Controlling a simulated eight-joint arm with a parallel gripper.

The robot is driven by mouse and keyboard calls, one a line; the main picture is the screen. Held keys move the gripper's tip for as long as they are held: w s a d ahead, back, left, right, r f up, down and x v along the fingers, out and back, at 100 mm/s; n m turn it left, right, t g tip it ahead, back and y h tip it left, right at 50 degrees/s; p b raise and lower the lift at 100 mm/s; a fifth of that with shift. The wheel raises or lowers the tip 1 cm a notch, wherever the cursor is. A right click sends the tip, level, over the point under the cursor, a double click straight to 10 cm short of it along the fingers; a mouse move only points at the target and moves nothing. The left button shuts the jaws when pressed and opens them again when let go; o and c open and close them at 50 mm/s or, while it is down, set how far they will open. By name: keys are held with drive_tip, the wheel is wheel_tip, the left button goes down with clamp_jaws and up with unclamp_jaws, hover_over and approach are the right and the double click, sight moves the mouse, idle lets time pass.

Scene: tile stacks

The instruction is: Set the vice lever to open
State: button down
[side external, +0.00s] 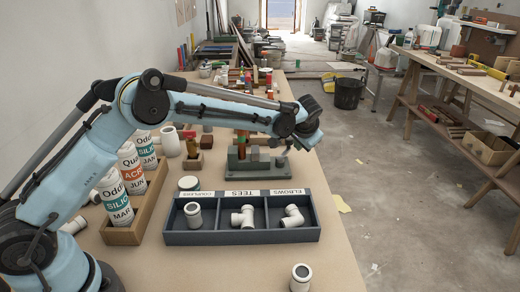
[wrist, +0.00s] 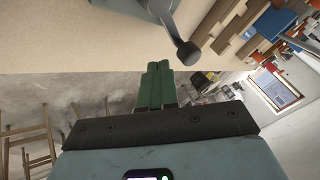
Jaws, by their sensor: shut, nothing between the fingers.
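The vice (side external: 265,163) is a grey-green block on a flat base, on the bench behind the divided tray in the side view. My arm passes above it and hides part of it; I cannot make out its lever there. In the wrist view, part of a grey body (wrist: 158,7) shows at the top edge. A grey lever ending in a dark round knob (wrist: 188,53) sticks out from it. My gripper (wrist: 158,66) has green fingers, shut together and empty, just left of and slightly below the knob in the picture, apart from it. The fingertips are not clear in the side view.
The blue-grey tray (side external: 240,236) holds white pipe fittings in compartments. A wooden box (side external: 120,232) with several labelled tubes stands left. A white fitting (side external: 300,277) is near the front edge. Wooden blocks and tools crowd the back of the bench. Open floor lies right.

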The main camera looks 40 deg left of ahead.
sight(288, 139)
drive_tip(key=shift+w+a, duration=0.2)
drive_tip(key=shift+a, duration=0.65)
drive_tip(key=shift+w+a+n+g+y, duration=0.15)
drive_tip(key=shift+a+n+g+y, duration=0.15)
drive_tip(key=shift+n, duration=0.4)
drive_tip(key=shift+w+a+n+g+y, duration=0.1)
drive_tip(key=shift+a+n+g+y, duration=0.2)
drive_tip(key=shift+n, duration=0.35)
drive_tip(key=shift+a+n+g+y, duration=0.2)
drive_tip(key=shift+n+g+y, duration=0.1)
drive_tip(key=shift+n, duration=0.35)
drive_tip(key=shift+a, duration=0.6)
